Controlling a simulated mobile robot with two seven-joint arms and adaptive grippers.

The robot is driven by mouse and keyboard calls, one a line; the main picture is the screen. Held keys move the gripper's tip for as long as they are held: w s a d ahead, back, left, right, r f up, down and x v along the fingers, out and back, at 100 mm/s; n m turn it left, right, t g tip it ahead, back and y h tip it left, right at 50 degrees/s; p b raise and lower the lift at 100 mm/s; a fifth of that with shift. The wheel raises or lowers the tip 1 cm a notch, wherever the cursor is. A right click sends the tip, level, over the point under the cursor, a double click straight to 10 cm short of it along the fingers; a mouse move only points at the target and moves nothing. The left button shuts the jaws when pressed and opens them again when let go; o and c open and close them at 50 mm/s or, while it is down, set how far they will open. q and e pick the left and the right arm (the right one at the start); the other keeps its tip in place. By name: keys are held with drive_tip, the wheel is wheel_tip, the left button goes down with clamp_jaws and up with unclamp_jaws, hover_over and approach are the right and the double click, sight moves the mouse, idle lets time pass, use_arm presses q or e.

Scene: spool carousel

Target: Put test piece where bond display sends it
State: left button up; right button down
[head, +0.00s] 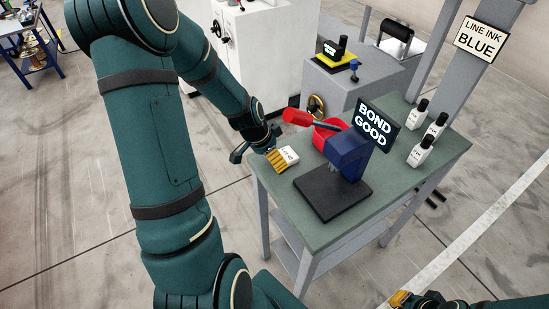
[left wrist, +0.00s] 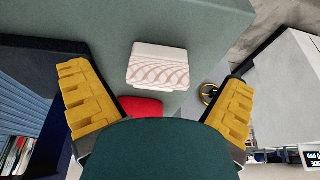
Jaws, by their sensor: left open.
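In the left wrist view the white block (left wrist: 158,66) shows pink wavy lines and lies between my open fingers, apart from both. My left gripper (head: 275,157) is at the block, one yellow pad in front of it. The bond display (head: 373,124) reads "BOND GOOD" and sits on a blue tester (head: 347,153) with a black base (head: 335,192). My right gripper (head: 400,298) is partly cut off at the bottom edge; its opening is unclear.
A red tray (head: 322,138) and a red-handled lever (head: 298,118) are beside the tester. Several white bottles (head: 418,152) stand at the table's right. A sign (head: 480,39) reads "LINE INK BLUE". A grey cabinet (head: 350,80) with a yellow pad (head: 333,64) stands behind.

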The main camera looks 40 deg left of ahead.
use_arm(q)
drive_tip(key=d+v, duration=0.1)
drive_tip(key=v, duration=0.7)
drive_tip(key=shift+s+a+r+p, duration=0.15)
drive_tip(key=shift+a+r+p, duration=0.25)
drive_tip(key=shift+a, duration=0.1)
drive_tip(key=shift+f, duration=0.1)
